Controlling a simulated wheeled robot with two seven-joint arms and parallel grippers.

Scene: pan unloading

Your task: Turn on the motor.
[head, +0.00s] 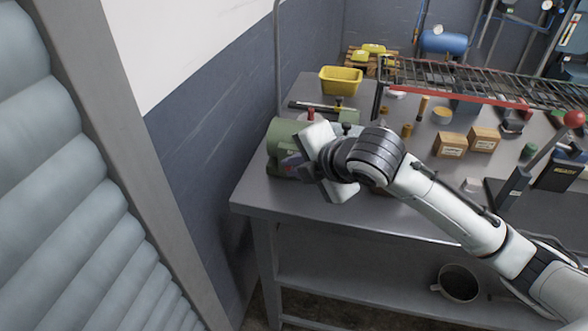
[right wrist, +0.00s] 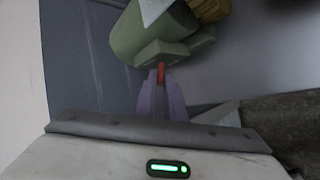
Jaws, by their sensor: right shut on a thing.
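The green motor (head: 283,133) sits at the left end of the grey workbench in the head view. My right gripper (head: 296,166) is up against the motor's front side, and its white hand covers part of the motor. In the right wrist view the motor's green body (right wrist: 150,38) fills the top centre. A small red lever (right wrist: 161,70) sticks out from the motor's block. The fingertips of my right gripper (right wrist: 160,86) are shut on this red lever. My left gripper is not in view.
The workbench (head: 262,200) carries a yellow bin (head: 341,80), small cardboard boxes (head: 484,139) and several loose parts to the right. A wire rack (head: 460,82) with a red front edge stands behind them. A dark pot (head: 458,284) is on the lower shelf.

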